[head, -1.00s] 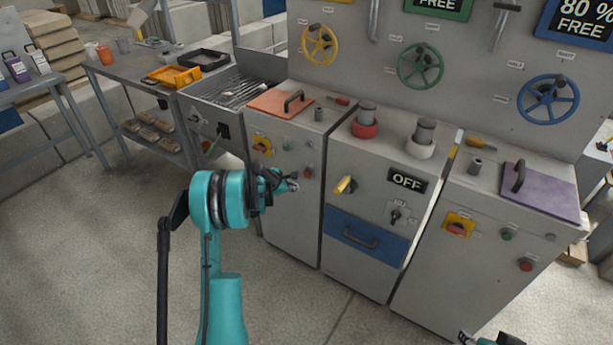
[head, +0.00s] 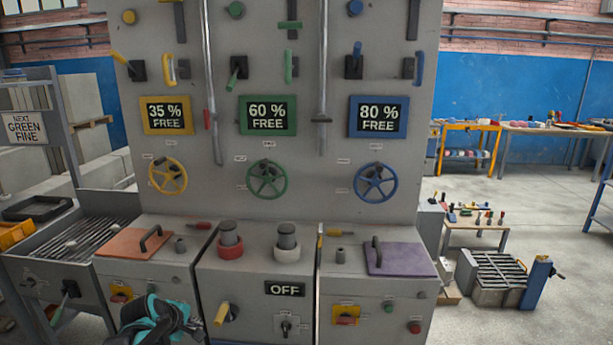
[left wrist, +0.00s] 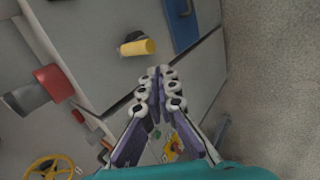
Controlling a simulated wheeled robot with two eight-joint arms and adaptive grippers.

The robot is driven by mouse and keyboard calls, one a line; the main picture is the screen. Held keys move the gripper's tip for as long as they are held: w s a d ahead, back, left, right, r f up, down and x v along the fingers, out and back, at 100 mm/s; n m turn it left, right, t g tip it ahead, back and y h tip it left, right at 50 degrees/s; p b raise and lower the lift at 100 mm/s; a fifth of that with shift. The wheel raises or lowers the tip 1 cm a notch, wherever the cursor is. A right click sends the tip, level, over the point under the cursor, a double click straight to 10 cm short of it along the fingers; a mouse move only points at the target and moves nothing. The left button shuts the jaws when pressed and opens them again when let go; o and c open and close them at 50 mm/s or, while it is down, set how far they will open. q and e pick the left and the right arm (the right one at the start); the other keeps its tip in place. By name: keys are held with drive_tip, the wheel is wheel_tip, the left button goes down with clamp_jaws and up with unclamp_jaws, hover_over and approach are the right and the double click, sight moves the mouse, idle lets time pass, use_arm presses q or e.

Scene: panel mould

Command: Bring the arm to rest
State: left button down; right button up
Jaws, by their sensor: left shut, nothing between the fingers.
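My left gripper (left wrist: 160,78) is shut and empty, with its fingertips together in the left wrist view. It points at the grey front of the machine, near a yellow handle (left wrist: 138,47), and appears apart from it. In the head view my teal left arm (head: 158,318) shows only at the bottom edge, in front of the left cabinet, and its fingertips are hard to make out there. The yellow handle also shows in the head view (head: 222,314), right of that arm. My right gripper is in neither view.
A grey panel with yellow (head: 167,176), green (head: 267,180) and blue (head: 376,182) handwheels rises behind the cabinets. An orange lid (head: 132,243) and a purple lid (head: 400,257) lie on top. An OFF sign (head: 285,288) is on the middle cabinet. Open floor (head: 520,235) lies right.

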use_arm(q)
drive_tip(key=s+d+r+m, duration=0.4)
drive_tip(key=s+d+m, duration=0.45)
drive_tip(key=s, duration=0.55)
drive_tip(key=s+d+f+m, duration=0.1)
drive_tip(key=s+d+m, duration=0.1)
drive_tip(key=s, duration=0.4)
drive_tip(key=s+d+f+m+y, duration=0.1)
drive_tip(key=s+m, duration=0.4)
drive_tip(key=s, duration=0.1)
drive_tip(key=shift+s+d+f, duration=0.2)
drive_tip(key=shift+d+f, duration=0.15)
